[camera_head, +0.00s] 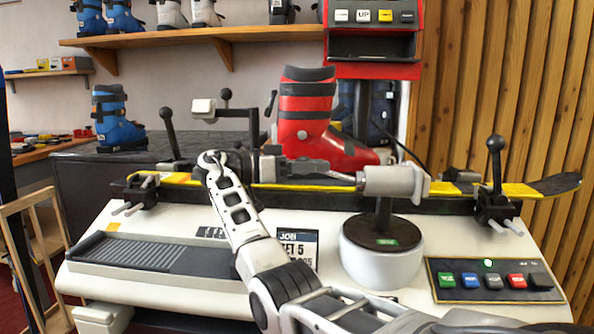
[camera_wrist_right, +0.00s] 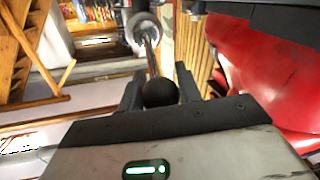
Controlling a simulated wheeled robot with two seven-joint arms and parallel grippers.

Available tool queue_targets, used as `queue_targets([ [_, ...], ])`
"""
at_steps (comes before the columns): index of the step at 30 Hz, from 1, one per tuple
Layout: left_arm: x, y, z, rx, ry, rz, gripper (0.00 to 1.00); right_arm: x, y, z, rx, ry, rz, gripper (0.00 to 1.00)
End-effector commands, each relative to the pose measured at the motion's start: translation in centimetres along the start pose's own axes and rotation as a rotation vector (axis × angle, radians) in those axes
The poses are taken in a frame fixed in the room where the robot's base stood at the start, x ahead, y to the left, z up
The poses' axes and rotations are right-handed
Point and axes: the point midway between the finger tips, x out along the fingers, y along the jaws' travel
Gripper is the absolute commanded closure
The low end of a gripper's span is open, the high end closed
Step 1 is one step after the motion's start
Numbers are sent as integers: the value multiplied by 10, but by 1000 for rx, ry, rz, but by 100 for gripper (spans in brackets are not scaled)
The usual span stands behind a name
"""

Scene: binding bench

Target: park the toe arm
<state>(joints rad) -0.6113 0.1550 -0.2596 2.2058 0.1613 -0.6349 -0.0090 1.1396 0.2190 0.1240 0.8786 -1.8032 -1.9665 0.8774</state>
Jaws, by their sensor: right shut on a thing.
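My right gripper (camera_head: 281,167) reaches in from the bottom, bends at the wrist and points right, just in front of the red boot. Its fingers (camera_wrist_right: 158,95) are shut on a black ball knob (camera_wrist_right: 161,93). A thin metal rod runs from the knob to a silver cylinder (camera_wrist_right: 142,28). In the head view this rod, which looks like the toe arm (camera_head: 310,168), meets the grey cylinder (camera_head: 392,182) on a post above a round white base (camera_head: 378,262). The knob is hidden there. My left gripper is not in view.
The red ski boot (camera_head: 308,115) stands behind the rod, over the yellow and black ski (camera_head: 330,187). Clamp levers with black knobs (camera_head: 495,142) stand at both ends. A button panel (camera_head: 490,280) lies front right, a ridged tray (camera_head: 150,252) front left.

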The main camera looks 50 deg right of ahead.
Motion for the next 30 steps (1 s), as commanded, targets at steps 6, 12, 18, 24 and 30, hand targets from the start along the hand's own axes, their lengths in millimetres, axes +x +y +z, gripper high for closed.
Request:
queue_targets([
  [6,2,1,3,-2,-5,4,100,12,-1,-1,1,-9,51,100],
  [12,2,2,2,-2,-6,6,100,15,-1,-2,1,-12,62,100],
  [18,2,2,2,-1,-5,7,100,15,-1,-2,2,-12,60,100],
  [24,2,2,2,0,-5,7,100,14,-1,-2,2,-12,60,45],
  [30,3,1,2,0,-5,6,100,13,0,-1,1,-12,60,45],
])
